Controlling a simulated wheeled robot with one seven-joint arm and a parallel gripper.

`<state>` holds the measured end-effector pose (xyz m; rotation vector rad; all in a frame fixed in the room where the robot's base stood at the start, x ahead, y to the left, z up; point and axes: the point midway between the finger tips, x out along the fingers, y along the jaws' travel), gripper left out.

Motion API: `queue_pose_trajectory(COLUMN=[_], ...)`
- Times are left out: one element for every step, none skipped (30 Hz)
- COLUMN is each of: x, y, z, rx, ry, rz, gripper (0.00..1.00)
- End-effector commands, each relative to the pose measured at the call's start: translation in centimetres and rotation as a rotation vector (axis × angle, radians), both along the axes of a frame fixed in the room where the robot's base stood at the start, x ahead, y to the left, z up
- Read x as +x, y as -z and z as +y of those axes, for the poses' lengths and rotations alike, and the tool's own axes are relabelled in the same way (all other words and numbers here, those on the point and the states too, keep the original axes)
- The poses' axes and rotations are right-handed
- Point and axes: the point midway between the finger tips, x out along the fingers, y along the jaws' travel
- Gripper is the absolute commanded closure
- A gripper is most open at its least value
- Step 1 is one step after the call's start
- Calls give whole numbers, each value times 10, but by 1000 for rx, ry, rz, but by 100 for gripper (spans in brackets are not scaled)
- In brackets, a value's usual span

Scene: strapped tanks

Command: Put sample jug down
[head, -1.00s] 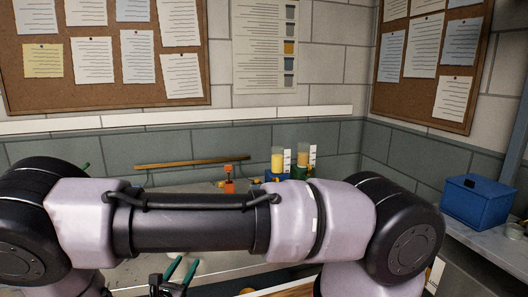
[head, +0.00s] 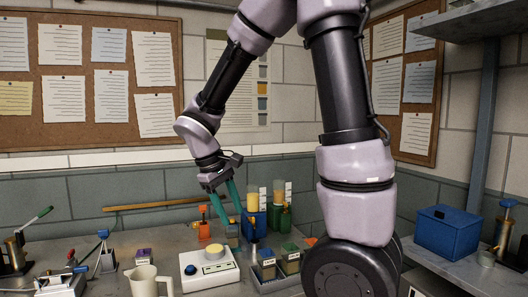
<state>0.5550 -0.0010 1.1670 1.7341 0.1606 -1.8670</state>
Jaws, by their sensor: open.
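A white scale-like device (head: 209,266) sits just right of the jug. A tray of labelled containers (head: 278,265) is further right. Hand clamps (head: 66,280) stand at left. A blue box (head: 446,232) sits on the right-hand bench.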

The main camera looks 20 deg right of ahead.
Motion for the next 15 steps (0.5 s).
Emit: queue_pose_trajectory(x=[-6,-10,-15,-19,-23,-28,-33,-37,-43,-48,-52,-57,-62,-65,-70], y=[-18,-27,-38,-47,-55,-67,-75,-83,-94,-102,-109,-119,-125,-131,-138], z=[-10,-15,-19,-23,-27,-31,-34,-37,-41,-44,-46,-49,-50,-52,-54], rx=[76,118,172,213,253,306,344,382,433,468,503,545,575,603,635], ry=[80,124,180,223,266,318,358,398,450,486,520,563,592,620,653], rz=[-48,-72,-106,-133,-160,-200,-229,-260,-303,-334,-367,-410,-439,-469,-504], gripper=[46,46,46,46,46,46,46,46,46,46,46,46,46,46,46])
